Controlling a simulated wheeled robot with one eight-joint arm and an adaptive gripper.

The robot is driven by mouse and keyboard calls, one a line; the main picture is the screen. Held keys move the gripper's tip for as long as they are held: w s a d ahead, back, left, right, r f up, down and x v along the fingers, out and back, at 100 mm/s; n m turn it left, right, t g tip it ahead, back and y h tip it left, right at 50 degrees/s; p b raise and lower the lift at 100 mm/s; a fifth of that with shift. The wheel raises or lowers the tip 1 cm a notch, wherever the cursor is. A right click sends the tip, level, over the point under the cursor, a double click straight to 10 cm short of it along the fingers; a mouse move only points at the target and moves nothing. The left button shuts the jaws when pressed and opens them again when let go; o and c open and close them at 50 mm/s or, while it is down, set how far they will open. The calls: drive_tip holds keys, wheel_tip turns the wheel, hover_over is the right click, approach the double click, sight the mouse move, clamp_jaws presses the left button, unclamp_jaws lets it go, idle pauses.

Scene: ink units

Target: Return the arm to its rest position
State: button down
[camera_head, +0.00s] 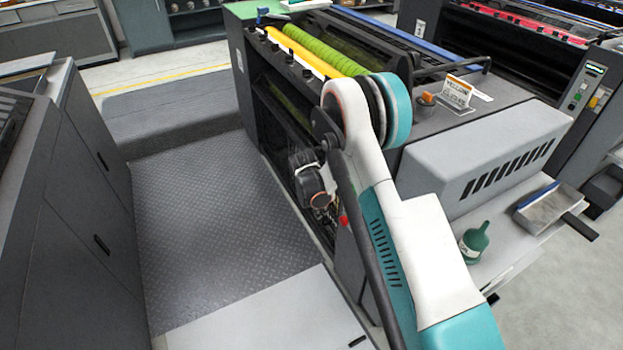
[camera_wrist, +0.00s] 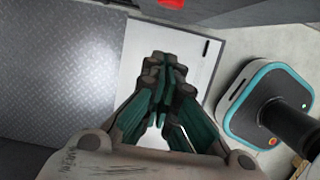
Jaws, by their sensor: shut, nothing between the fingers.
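My arm, white and teal, rises from the lower right of the head view and bends at a joint in front of the printing machine (camera_head: 260,110). My gripper (camera_wrist: 162,70) shows in the wrist view with its dark and teal fingers together. It is shut and holds nothing. It hangs above a white floor panel (camera_wrist: 195,50). In the head view the fingers cannot be made out behind the arm.
A grey cabinet (camera_head: 80,190) stands left of a diamond-plate walkway (camera_head: 205,220). The machine has yellow and green rollers (camera_head: 318,52). The walkway is clear.

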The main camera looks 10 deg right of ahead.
drive_tip(key=s+d+r+m+t, duration=0.1)
drive_tip(key=s+r+m, duration=0.2)
drive_tip(key=r, duration=0.7)
drive_tip(key=s+d+r+m+t+y, duration=0.1)
drive_tip(key=s+r+m, duration=0.2)
drive_tip(key=r, duration=0.7)
drive_tip(key=s+d+r+m+t, duration=0.1)
drive_tip(key=s+r+m, duration=0.2)
drive_tip(key=r, duration=0.7)
drive_tip(key=s+r+m+t+y, duration=0.1)
drive_tip(key=s+r+m, duration=0.6)
drive_tip(key=s, duration=0.5)
drive_tip(key=s+d+r+m+t, duration=0.1)
drive_tip(key=s+m, duration=0.4)
drive_tip(key=s, duration=0.8)
drive_tip(key=shift+r+m+t+y, duration=0.3)
drive_tip(key=shift+r+t, duration=0.1)
drive_tip(key=shift+t, duration=0.3)
